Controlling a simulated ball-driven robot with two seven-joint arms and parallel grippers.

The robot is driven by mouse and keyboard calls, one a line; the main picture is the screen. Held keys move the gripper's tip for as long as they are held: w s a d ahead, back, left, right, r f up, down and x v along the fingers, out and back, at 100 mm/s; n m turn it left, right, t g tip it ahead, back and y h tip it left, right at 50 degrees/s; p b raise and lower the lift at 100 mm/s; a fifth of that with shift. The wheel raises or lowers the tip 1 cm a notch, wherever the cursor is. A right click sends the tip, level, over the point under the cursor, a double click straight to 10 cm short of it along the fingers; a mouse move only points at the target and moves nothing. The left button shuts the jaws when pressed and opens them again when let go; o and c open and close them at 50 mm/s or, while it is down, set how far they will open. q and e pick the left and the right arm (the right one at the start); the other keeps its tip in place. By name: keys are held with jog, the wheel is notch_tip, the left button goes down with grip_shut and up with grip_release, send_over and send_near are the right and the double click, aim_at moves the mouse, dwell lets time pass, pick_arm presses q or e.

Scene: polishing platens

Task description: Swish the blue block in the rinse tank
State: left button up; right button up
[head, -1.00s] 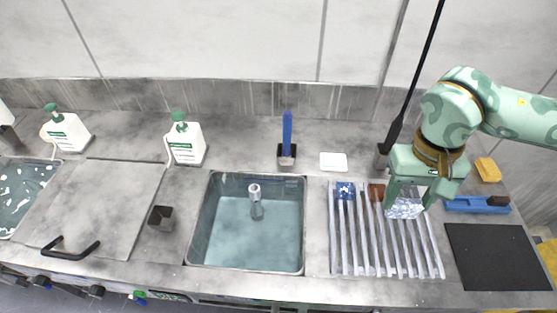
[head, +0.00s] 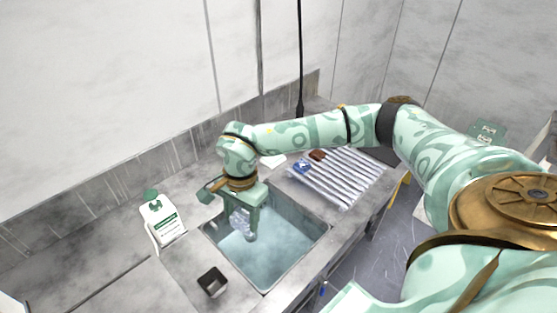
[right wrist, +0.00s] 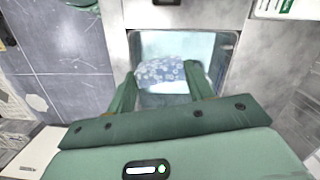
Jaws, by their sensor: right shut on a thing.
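My right gripper (head: 243,219) is shut on a pale blue block with white spots (right wrist: 160,72), held over the back left part of the rinse tank (head: 285,245). The held block also shows in the head view, partly behind the fingers. The tank is a square metal basin with clear bluish water. I cannot tell whether the block's lower edge touches the water. A second block, darker blue with white specks (head: 302,166), lies on the ribbed rack to the right of the tank. My left gripper is out of view.
The rack (head: 340,185) also bears a brown block (head: 318,155). A white pump bottle (head: 162,220) stands left of the tank, and a small dark square cup (head: 212,282) stands by its front left edge. A white pad (head: 272,161) lies behind the tank.

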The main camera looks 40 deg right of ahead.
jog(key=s+d+f+m+t+h+p, duration=0.1)
jog(key=d+f+m+p, duration=0.1)
jog(key=d+f+m, duration=0.6)
jog(key=s+d+f+m+t+p, duration=0.1)
jog(key=d+f+m+p, duration=0.25)
jog(key=m, duration=0.85)
jog(key=shift+m, duration=0.3)
jog(key=shift+w+d+f+b, duration=0.1)
jog(key=shift+d+f+b, duration=0.1)
jog(key=shift+f+b, duration=3.75)
jog(key=shift+d+f+b, duration=0.2)
jog(key=shift+f+b, duration=2.8)
jog(key=shift+f, duration=1.85)
jog(key=shift+r, duration=0.15)
jog(key=shift+f+p, duration=0.2)
jog(key=shift+p, duration=0.1)
jog(key=shift+r, duration=0.15)
